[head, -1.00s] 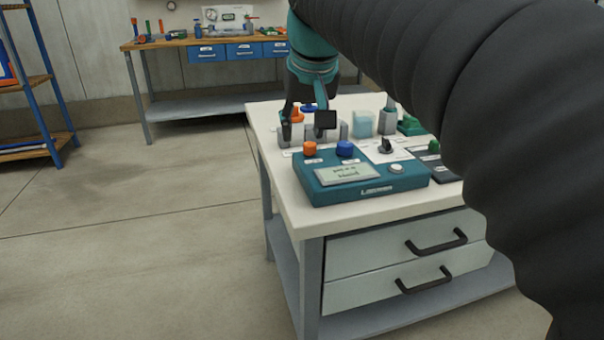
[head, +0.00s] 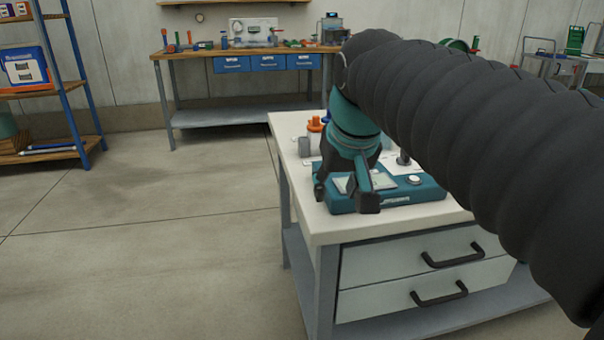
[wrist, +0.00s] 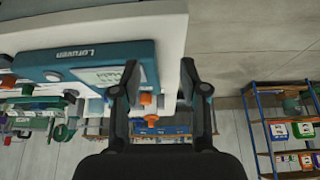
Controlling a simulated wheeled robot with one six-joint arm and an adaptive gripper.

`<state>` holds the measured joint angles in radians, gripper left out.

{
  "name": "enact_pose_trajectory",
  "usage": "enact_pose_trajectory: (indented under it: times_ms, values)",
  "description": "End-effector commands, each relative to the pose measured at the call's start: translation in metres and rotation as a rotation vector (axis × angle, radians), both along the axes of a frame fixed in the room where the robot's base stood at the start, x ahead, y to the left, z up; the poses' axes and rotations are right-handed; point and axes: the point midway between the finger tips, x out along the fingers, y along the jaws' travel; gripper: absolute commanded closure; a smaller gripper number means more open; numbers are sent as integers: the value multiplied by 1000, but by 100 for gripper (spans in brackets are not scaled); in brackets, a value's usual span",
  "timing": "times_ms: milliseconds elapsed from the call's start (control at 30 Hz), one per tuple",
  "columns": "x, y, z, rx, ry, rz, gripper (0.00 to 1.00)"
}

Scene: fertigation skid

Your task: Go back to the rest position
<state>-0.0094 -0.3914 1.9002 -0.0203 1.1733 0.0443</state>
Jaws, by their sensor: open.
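My gripper (head: 345,194) is open and empty. In the head view it hangs in front of the teal device (head: 405,192), above the near-left part of the white-topped bench (head: 330,228). In the wrist view my gripper (wrist: 160,80) shows its two fingers spread apart with nothing between the tips. The teal device (wrist: 65,65) lies left of the fingers there. An orange knob (wrist: 146,99) shows between the fingers, farther off. My arm hides much of the bench's right side in the head view.
A workbench with blue drawers (head: 268,64) stands at the back wall. A blue shelf rack (head: 75,95) stands at the left. An orange part (head: 315,124) and a grey block (head: 304,147) stand on the bench top. The floor (head: 150,230) left of the bench is clear.

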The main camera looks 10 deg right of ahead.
Motion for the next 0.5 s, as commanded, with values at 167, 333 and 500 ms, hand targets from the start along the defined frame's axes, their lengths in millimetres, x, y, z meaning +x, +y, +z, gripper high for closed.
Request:
enact_pose_trajectory:
  times_ms: [167, 333, 500]
  values:
    - [4, 0, 2, -2, -18, 5, 56]
    - [-2, 1, -37, -3, -5, 20, 56]
    - [-44, 2, -95, -3, 3, 32, 56]
